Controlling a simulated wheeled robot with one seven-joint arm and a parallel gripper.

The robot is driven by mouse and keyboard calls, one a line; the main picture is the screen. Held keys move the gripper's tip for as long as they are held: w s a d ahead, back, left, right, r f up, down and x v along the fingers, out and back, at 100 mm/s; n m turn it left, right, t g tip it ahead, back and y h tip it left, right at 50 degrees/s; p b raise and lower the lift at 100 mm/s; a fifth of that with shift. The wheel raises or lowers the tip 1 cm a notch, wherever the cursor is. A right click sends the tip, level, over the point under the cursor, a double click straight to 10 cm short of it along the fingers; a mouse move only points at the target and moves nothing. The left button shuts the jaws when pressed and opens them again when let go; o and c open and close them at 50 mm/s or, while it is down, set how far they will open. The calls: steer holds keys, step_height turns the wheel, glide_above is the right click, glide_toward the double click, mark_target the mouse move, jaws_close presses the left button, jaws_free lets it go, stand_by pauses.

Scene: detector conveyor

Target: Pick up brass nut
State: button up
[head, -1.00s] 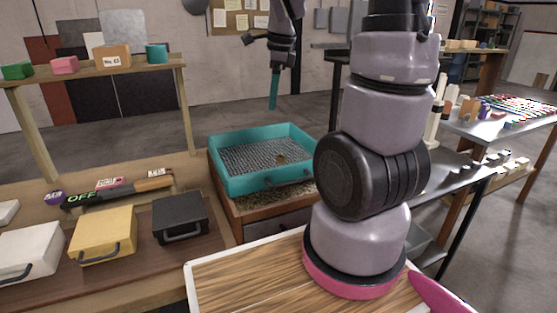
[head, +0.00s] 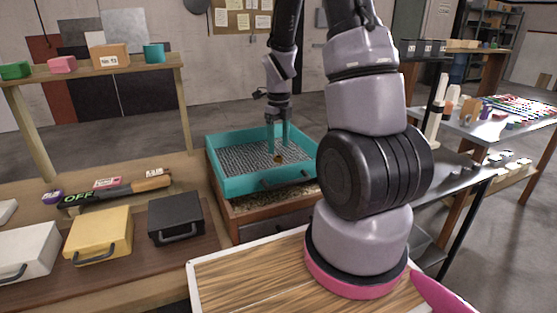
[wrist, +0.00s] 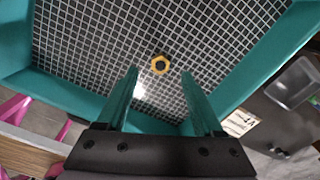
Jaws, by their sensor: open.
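The brass nut (wrist: 160,65) is a small yellow hexagonal ring lying on the wire mesh inside the teal tray (wrist: 60,86). In the head view the nut (head: 278,159) is a small brown-gold spot on the mesh, close to the fingertips. My gripper (wrist: 165,75) is open, with two teal fingers pointing down toward the mesh. In the wrist view the nut shows beyond the fingertips, roughly between their lines, with nothing between the fingers. The gripper also shows in the head view (head: 278,149), inside the tray's walls. The exact gap to the mesh cannot be told.
The teal tray's walls (head: 232,185) stand around the mesh. Yellow (head: 98,236) and black (head: 175,220) cases sit on the left bench, with an OFF sign (head: 85,197) behind them. A metal table (head: 490,128) with small items is at right.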

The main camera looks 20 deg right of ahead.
mark_target(278, 157)
step_height(278, 157, down, 4)
steer(key=shift+r, duration=0.1)
jaws_close()
steer(key=shift+r, duration=0.1)
